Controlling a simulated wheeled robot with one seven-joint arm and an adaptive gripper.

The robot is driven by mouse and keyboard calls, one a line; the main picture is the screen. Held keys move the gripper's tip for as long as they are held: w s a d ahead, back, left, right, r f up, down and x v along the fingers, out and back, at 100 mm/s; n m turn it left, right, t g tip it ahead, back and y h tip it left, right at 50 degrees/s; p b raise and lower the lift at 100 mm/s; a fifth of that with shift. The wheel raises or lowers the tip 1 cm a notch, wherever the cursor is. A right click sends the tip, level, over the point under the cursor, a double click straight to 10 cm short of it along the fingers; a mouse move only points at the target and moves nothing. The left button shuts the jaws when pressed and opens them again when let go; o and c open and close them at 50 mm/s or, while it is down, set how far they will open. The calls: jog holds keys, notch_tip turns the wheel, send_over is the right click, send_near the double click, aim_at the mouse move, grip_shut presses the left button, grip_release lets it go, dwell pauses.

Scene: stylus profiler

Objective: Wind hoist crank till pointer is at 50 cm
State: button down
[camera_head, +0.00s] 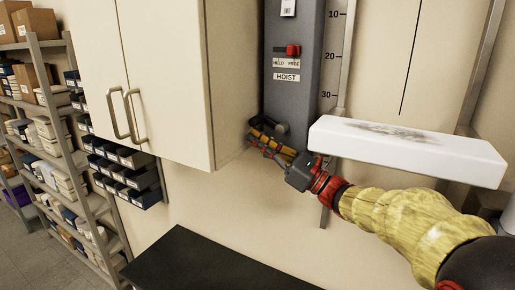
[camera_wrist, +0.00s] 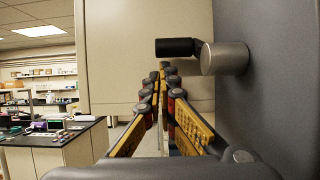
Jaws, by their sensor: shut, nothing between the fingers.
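The grey hoist column (camera_head: 291,95) stands right of the white cabinet, with a "HOIST" label. Its crank shows in the wrist view as a silver hub (camera_wrist: 226,58) with a black handle (camera_wrist: 178,47) pointing left. In the head view the crank (camera_head: 281,128) is small and partly hidden by my gripper (camera_head: 260,136). In the wrist view my gripper (camera_wrist: 165,70) is shut and empty, its fingertips just below the black handle; I cannot tell whether they touch. The scale (camera_head: 340,60) shows 10, 20 and 30; its lower part is hidden and no pointer is clearly visible.
A red knob (camera_head: 293,50) sits above "FREE" on the HELD/FREE plate. The cabinet (camera_head: 165,75) is close left of the gripper. A dark tabletop (camera_head: 205,264) lies below; shelves (camera_head: 60,140) stand far left.

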jog(key=shift+a+r+t+y+b, duration=0.15)
jog(key=shift+t+y+b, duration=0.3)
jog(key=shift+b, duration=3.35)
